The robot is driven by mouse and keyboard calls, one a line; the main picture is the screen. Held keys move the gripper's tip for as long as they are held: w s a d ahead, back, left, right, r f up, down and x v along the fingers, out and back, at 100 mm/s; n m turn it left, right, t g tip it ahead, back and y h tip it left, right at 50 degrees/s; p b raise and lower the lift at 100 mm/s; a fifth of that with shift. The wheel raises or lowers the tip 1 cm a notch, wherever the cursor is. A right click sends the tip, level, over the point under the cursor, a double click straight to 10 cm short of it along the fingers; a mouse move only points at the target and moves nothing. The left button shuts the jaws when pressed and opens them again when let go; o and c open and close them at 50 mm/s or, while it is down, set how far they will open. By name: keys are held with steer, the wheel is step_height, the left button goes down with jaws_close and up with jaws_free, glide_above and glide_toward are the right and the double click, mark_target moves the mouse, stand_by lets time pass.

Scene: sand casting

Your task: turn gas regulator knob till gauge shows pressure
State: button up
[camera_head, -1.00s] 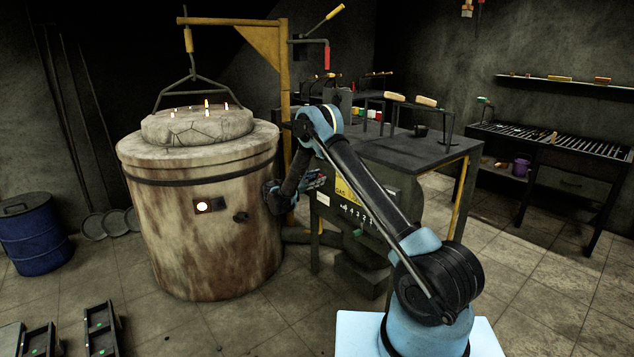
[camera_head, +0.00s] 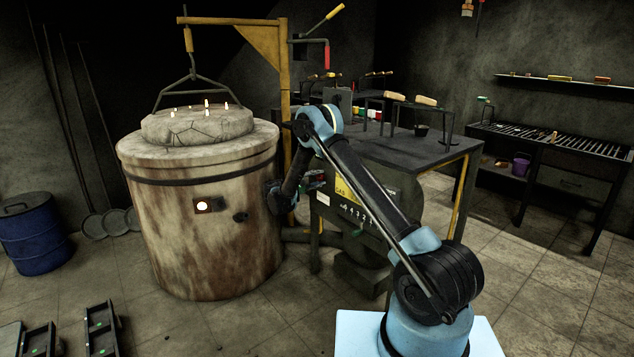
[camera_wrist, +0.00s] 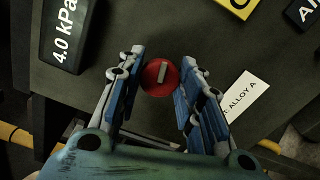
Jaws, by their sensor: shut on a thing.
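The red round regulator knob (camera_wrist: 159,77) has a pale bar across its face and sits on a dark panel in the wrist view. The bar stands nearly upright, leaning slightly right at its top. My gripper (camera_wrist: 161,84) is shut on the knob, with one blue-padded finger at each side. A dark readout block (camera_wrist: 63,45) left of the knob reads "4.0 kPa" in white. In the head view my gripper (camera_head: 316,182) is small and dark between the furnace and the bench, and the knob cannot be made out there.
A white "ALLOY A" tag (camera_wrist: 247,96) lies right of the knob. Yellow (camera_wrist: 237,5) and black (camera_wrist: 304,14) labels are above it. The big furnace (camera_head: 205,230) stands close left of my arm, and the workbench (camera_head: 405,150) close right.

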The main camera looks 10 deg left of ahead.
steer(key=shift+s+f+m, duration=0.1)
steer(key=shift+f+m, duration=0.05)
steer(key=shift+m, duration=0.45)
steer(key=o, duration=1)
steer(key=shift+o, duration=0.2)
steer(key=shift+a, duration=0.15)
steer(key=v, duration=1.2)
steer(key=shift+a, duration=0.1)
